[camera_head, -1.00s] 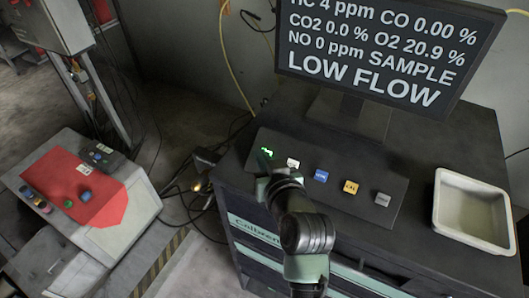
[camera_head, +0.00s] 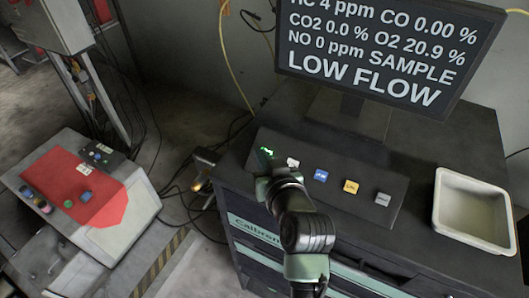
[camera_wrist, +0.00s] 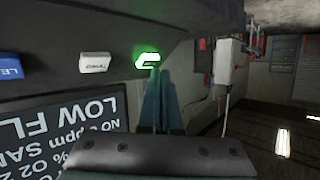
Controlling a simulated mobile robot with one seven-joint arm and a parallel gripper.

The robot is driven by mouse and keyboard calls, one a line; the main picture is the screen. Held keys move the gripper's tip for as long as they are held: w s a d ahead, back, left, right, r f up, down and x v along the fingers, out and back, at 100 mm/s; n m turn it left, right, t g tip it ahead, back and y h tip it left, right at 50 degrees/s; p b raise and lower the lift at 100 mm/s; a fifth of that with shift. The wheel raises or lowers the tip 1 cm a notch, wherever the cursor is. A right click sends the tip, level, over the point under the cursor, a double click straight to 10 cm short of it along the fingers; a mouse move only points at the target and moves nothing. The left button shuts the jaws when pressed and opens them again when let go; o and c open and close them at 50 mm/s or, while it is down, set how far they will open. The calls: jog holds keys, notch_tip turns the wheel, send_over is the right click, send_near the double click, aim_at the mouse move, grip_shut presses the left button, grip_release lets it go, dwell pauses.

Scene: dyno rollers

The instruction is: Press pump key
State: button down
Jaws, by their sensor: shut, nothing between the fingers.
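A key panel (camera_head: 330,193) on the dark cabinet top carries a row of keys. The leftmost key glows green (camera_head: 267,152); its label is not readable, so I cannot confirm that it is the pump key. It also shows lit in the wrist view (camera_wrist: 149,59). My gripper (camera_wrist: 161,73) is shut and empty, its fingertips right by the green key, overlapping its lower edge in that view. I cannot tell whether they touch it. In the head view my arm hides the fingertips.
White (camera_head: 293,162), blue (camera_head: 321,175), yellow (camera_head: 351,187) and grey (camera_head: 383,198) keys follow to the right. A monitor (camera_head: 388,55) behind reads "LOW FLOW". A pale tray (camera_head: 440,218) stands at right. A console with a red panel (camera_head: 103,211) stands at left, across a cable-strewn gap.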

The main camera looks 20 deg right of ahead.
jog(key=shift+w+d+f, duration=0.15)
jog(key=shift+d+f, duration=0.05)
jog(key=shift+f, duration=0.1)
dwell(0.4)
jog(key=shift+s+a+r, duration=0.2)
jog(key=shift+a+r, duration=0.05)
jog(key=shift+r, duration=0.1)
jog(key=s+a+r+p, duration=0.2)
jog(key=a+r+p, duration=0.1)
jog(key=r+p, duration=0.1)
jog(key=shift+s+r+p, duration=0.15)
jog(key=shift+r+p, duration=0.2)
jog(key=shift+p, duration=0.5)
